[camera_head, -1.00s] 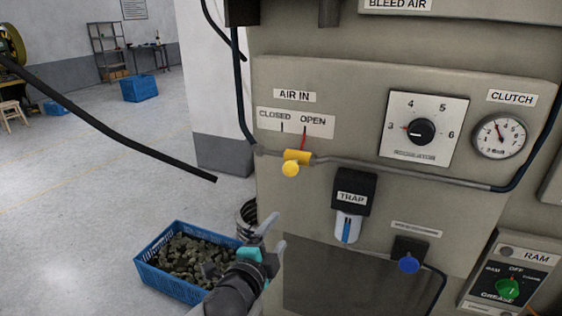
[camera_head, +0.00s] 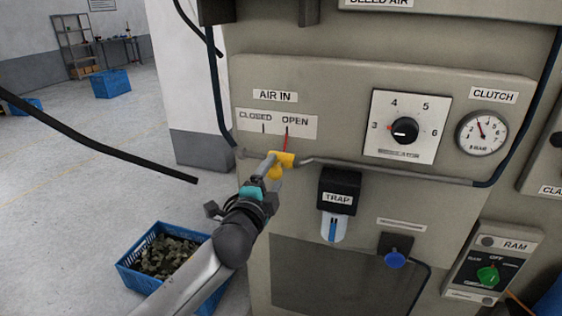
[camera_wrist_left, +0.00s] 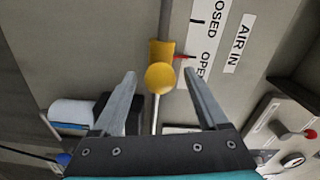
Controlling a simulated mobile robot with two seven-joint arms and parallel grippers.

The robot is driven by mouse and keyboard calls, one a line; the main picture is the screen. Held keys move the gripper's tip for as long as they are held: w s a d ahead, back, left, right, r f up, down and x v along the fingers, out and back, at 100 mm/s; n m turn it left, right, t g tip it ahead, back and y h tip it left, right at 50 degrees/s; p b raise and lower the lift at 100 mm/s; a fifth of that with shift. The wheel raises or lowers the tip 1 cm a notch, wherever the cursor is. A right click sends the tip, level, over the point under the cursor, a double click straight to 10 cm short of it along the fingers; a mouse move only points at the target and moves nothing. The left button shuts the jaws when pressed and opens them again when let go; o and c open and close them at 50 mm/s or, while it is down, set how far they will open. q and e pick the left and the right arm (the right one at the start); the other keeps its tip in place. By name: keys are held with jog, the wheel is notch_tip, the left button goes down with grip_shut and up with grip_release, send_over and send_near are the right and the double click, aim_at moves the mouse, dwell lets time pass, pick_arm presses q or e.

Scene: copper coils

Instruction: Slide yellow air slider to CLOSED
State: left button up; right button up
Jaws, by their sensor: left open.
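The yellow air slider (camera_head: 284,160) sits on the grey pipe below the CLOSED/OPEN plate (camera_head: 277,123). Its red pointer (camera_head: 286,138) is at the OPEN mark. My left gripper (camera_head: 268,172) is right at the slider and partly covers its knob. In the left wrist view the round yellow knob (camera_wrist_left: 160,77) lies between the two open fingertips (camera_wrist_left: 160,75), with a gap on each side. The slider body (camera_wrist_left: 161,48) shows behind the knob. My right gripper is not in view.
The TRAP unit (camera_head: 337,198) hangs on the panel to the slider's right, with a blue knob (camera_head: 395,260) lower down. A regulator dial (camera_head: 405,130) and a gauge (camera_head: 483,132) are further right. A blue crate (camera_head: 127,268) of dark pieces stands on the floor below left.

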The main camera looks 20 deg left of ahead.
aim_at(280, 164)
pick_arm(q)
jog(key=shift+w+d, duration=0.1)
jog(key=shift+w, duration=3.15)
grip_shut()
